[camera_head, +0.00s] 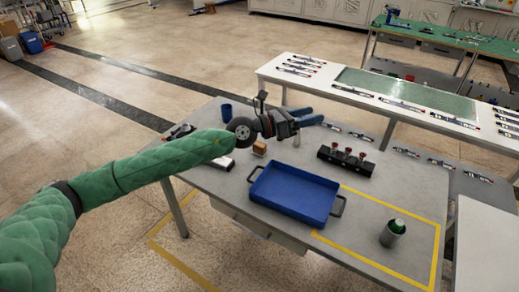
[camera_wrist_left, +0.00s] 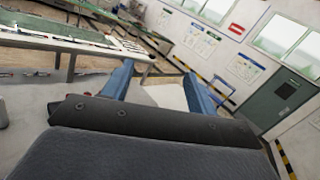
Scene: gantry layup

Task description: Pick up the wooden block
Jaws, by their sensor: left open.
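The wooden block (camera_head: 259,148) is a small brown block on the grey table (camera_head: 375,192), just behind the left corner of the blue tray. My left gripper (camera_head: 308,117) is above the table, to the right of the block and farther back, pointing right. It is open, with two blue fingers apart and nothing between them. In the left wrist view, the open fingers (camera_wrist_left: 158,88) face the far room and a wall, and the block does not show there. My right gripper is not in view.
A blue tray (camera_head: 292,193) with handles lies in the middle of the table. A black holder with red-topped pieces (camera_head: 346,160) stands behind it. The right part is largely free.

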